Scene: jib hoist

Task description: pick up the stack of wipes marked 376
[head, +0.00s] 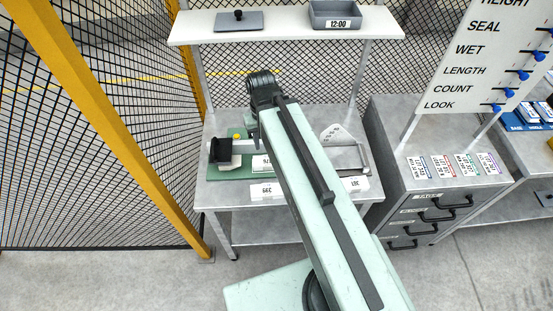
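A small white stack (261,163) with an upside-down label, partly cut off by my arm, sits by the green board (238,172) on the grey table. Its label seems to read 376, though it is small. A white stack (266,190) with another upside-down label lies in front of it near the table edge. Another labelled white stack (355,184) lies to the right of my arm. My gripper (254,134) is above the table behind the first stack, pointing down. Its fingers are too small and overlapped to show their opening.
A black and white device (222,153) stands on the board's left. A metal frame (349,157) lies on the table's right. A shelf (285,24) with a bin (337,14) hangs above. A drawer cabinet (430,190) stands right; a yellow-posted mesh fence (105,120) stands left.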

